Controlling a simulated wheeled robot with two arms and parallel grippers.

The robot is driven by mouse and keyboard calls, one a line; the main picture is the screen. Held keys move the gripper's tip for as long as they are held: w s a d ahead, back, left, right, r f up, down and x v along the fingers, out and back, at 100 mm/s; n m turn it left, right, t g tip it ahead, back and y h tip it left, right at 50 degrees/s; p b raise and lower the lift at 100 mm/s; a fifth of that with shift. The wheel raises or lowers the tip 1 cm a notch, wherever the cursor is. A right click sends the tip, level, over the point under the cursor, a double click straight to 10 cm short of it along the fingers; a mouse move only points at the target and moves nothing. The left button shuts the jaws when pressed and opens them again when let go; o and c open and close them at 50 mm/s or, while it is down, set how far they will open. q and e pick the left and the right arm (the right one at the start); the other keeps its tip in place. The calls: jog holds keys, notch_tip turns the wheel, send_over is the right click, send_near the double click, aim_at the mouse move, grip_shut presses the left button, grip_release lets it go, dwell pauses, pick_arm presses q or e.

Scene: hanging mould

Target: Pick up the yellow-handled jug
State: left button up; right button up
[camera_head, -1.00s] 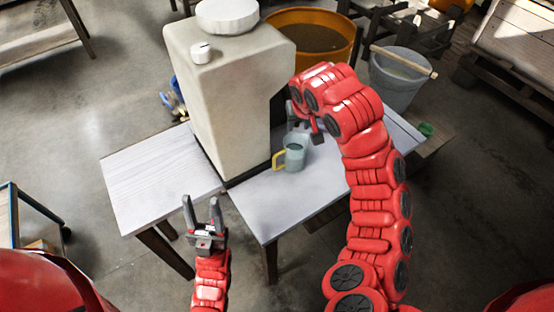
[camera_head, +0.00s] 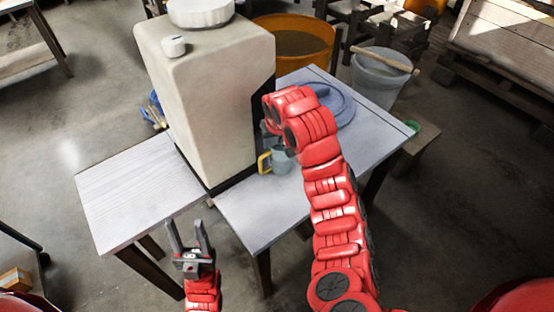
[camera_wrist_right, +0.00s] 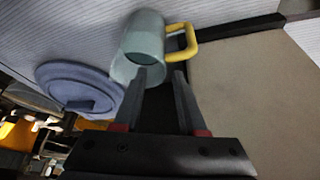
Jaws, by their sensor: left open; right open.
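The jug (camera_head: 280,160) is grey-green with a yellow handle (camera_head: 264,163). It stands on the table beside the tall beige container, partly hidden by my right arm in the head view. In the right wrist view the jug (camera_wrist_right: 143,45) is just ahead of the fingers, its handle (camera_wrist_right: 184,41) to the right. My right gripper (camera_wrist_right: 160,74) is open; its left finger overlaps the jug's rim in the picture, and I cannot tell whether they touch. In the head view its fingers are hidden behind its arm. My left gripper (camera_head: 187,232) is open and empty, in front of the table.
A tall beige container (camera_head: 215,100) with a white lid stands close left of the jug. A blue round lid (camera_head: 335,100) lies on the table (camera_head: 255,215) behind my right arm. An orange tub (camera_head: 296,40) and a grey bucket (camera_head: 378,78) stand behind.

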aim_at(270, 148)
jog(key=p+x, duration=0.1)
jog(key=x, duration=0.1)
jog(key=a+x, duration=0.1)
jog(key=x, duration=0.1)
jog(key=shift+p, duration=0.4)
jog(key=shift+w+f, duration=0.25)
jog(key=shift+f, duration=0.3)
jog(key=shift+c, duration=0.3)
grip_shut()
dwell(0.4)
